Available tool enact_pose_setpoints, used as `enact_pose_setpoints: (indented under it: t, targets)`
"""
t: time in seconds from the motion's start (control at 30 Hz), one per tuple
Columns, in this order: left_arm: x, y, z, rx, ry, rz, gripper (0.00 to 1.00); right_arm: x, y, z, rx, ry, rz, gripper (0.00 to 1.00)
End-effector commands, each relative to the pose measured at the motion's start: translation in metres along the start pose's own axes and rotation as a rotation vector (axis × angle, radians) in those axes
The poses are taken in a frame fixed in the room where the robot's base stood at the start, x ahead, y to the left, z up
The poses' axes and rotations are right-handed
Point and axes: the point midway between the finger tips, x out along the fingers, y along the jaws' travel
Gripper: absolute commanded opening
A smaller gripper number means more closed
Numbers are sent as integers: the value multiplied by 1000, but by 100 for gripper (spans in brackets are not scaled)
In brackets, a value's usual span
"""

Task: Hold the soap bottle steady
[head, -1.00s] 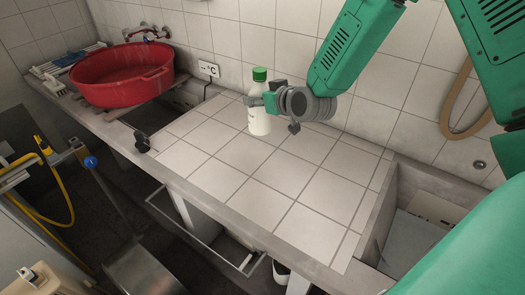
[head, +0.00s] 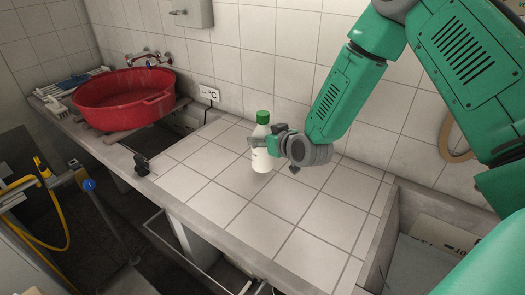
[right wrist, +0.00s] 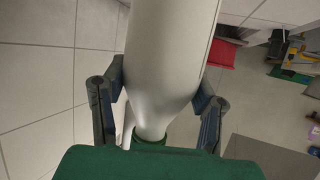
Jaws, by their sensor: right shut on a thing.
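The soap bottle (head: 262,161) is white with a green cap and stands upright in the head view, over the tiled counter (head: 210,200). I cannot tell whether its base touches the tiles. My right gripper (head: 262,143) comes from the right and is shut on the bottle's upper body, below the cap. In the right wrist view the bottle (right wrist: 165,60) fills the middle, with a finger (right wrist: 160,95) on each side of it and the green cap (right wrist: 150,165) nearest the camera. My left gripper is in neither view.
A red washtub (head: 125,98) stands at the left end of the counter, below wall taps (head: 150,57). A dark clamp-like fitting (head: 141,164) sits on the counter's front edge. A recessed basin (head: 430,262) lies at the right. The tiles in front of the bottle are clear.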

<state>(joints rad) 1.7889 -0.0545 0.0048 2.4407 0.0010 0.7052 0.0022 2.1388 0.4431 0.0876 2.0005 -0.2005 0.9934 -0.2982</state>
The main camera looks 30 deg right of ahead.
Motion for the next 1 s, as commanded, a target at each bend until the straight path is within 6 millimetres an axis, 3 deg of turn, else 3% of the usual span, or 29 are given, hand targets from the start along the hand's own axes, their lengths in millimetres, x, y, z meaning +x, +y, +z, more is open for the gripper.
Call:
enact_pose_setpoints:
  t: [0.17, 0.47, 0.83, 0.87, 0.9, 1.0]
  targets:
    - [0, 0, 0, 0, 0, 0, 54, 1, -1, 0, -1, 2, 0, 0]
    - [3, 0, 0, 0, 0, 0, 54, 16, 0, 36, 0, 0, -1, 0]
    - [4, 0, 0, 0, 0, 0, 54, 17, 0, 39, -1, 2, -1, 0]
    - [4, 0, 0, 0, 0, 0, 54, 17, 0, 40, -1, -1, -1, 60]
    - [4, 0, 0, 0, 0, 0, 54, 17, 0, 40, -1, -1, 0, 74]
    - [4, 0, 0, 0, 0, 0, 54, 17, 0, 39, -1, -1, 0, 74]
